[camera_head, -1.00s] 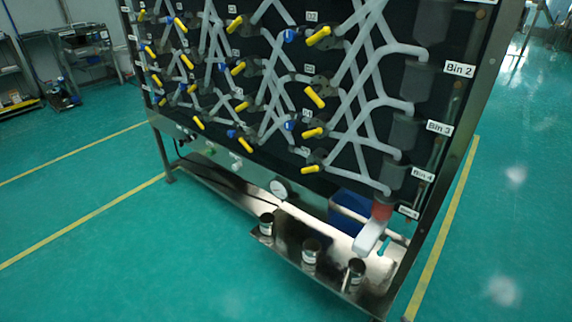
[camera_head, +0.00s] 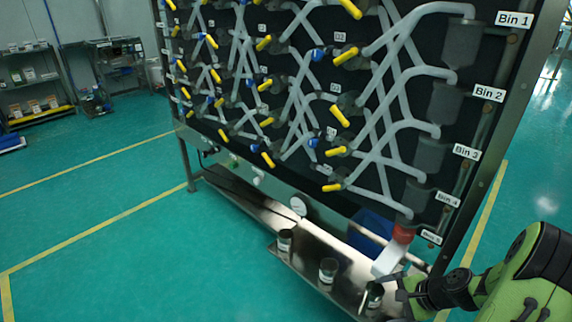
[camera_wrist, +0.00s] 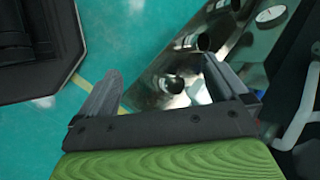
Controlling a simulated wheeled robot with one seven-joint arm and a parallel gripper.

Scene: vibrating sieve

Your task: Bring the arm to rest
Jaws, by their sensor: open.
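My green and black arm shows at the lower right of the head view, with my gripper (camera_head: 400,297) low beside the right end of the metal tray. In the wrist view my gripper (camera_wrist: 160,88) has its two fingers spread apart, with nothing between them but the view of the tray and floor beyond. The gripper is open and empty. In the head view its fingertips overlap the area by the rightmost metal cup (camera_head: 372,297); I cannot tell whether they touch it.
A tall sieve rack with yellow-handled valves and labelled bins (camera_head: 430,155) fills the middle. Metal cups (camera_head: 327,270) stand on its low steel tray (camera_head: 300,262). A red-collared spout (camera_head: 402,234) and a blue box (camera_head: 368,240) are close by. Green floor at left is free.

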